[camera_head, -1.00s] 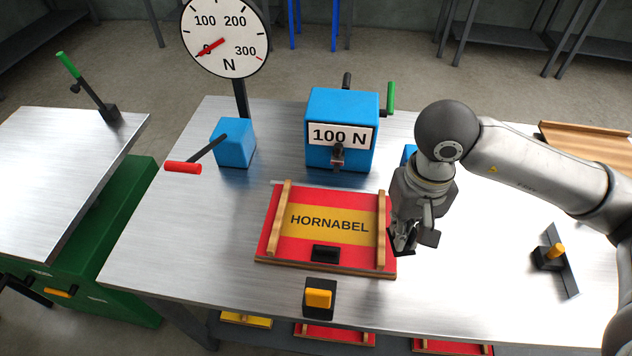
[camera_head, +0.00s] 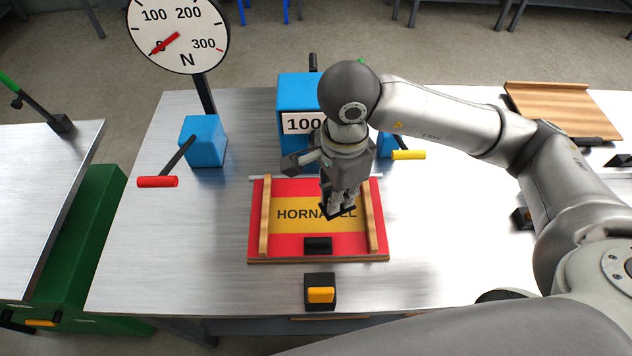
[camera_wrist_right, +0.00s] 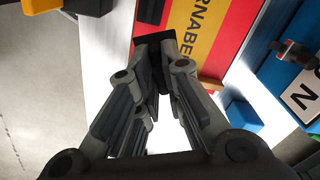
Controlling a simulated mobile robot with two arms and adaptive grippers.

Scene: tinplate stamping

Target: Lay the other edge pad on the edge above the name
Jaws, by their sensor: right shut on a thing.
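The red and yellow sign (camera_head: 285,245) lettered HORNABEL lies on the metal table between two wooden strips. One black edge pad (camera_head: 318,245) lies on its near edge, below the name. My right gripper (camera_head: 337,208) is above the sign, over the right part of the name and hiding some letters. It is shut on the other edge pad, a dark piece (camera_wrist_right: 150,65) between its fingertips in the right wrist view. The sign's far edge (camera_head: 300,184) has no pad on the part I can see; my gripper covers some of it. My left gripper is not in view.
A blue 100 N block (camera_head: 297,95) stands behind the sign, partly hidden by my arm. A blue block with a red handle (camera_head: 158,182) is at left, another with a yellow handle (camera_head: 408,155) at right. A black block with an orange top (camera_head: 320,295) is in front.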

